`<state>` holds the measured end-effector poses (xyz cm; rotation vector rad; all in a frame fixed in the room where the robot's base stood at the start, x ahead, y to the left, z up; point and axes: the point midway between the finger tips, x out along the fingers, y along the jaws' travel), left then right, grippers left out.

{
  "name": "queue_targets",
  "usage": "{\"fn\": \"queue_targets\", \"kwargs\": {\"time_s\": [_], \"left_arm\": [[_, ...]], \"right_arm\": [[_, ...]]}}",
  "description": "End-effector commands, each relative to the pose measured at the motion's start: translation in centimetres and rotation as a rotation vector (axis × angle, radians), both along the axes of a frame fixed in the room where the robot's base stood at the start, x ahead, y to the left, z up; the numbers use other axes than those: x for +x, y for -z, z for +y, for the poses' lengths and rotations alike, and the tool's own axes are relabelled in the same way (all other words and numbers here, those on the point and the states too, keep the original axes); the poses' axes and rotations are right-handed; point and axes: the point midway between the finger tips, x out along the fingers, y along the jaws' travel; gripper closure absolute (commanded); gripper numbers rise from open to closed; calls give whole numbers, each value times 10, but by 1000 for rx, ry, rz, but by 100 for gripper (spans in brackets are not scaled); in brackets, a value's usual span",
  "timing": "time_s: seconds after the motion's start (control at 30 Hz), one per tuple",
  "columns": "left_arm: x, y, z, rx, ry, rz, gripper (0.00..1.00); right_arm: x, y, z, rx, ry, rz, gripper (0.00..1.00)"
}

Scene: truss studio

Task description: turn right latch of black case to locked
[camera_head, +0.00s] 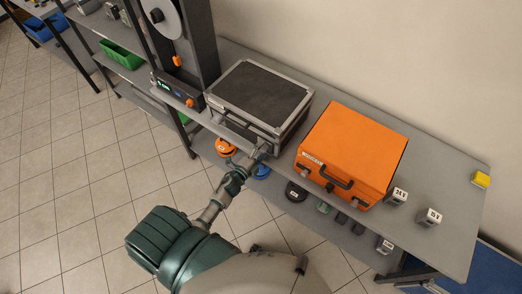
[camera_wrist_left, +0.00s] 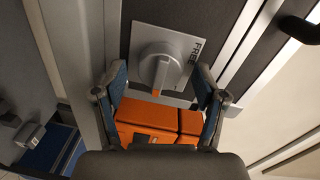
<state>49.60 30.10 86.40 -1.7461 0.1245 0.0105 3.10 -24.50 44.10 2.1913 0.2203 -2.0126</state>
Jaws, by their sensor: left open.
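The black case (camera_head: 262,88), with a dark lid and silver edges, lies shut on the grey bench in the head view. My left gripper (camera_head: 262,149) is at its front face, near the right front corner. In the left wrist view a grey round latch knob (camera_wrist_left: 157,68) sits on a light plate (camera_wrist_left: 180,39) on the case. The plate's visible word reads FREE. My left gripper, also in the wrist view (camera_wrist_left: 160,75), is open, with one blue-grey finger on each side of the knob. Contact cannot be told. My right gripper is not in view.
An orange case (camera_head: 352,150) stands close to the right of the black case; it also fills the lower wrist view (camera_wrist_left: 160,122). A tall dark machine (camera_head: 203,45) stands left.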

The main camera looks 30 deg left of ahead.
Motion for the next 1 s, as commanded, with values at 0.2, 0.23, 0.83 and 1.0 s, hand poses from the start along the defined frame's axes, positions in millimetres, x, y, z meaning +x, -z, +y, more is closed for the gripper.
{"fn": "queue_targets", "kwargs": {"time_s": [0.2,0.23,0.83,1.0], "left_arm": [[-9,1,1,-1,-1,2,29],[-13,1,1,-1,-1,3,29],[-116,-7,9,-1,0,2,29],[-118,-8,9,-1,0,1,29]], "right_arm": [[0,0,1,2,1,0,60],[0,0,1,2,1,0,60],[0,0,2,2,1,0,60],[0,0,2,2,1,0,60]]}}
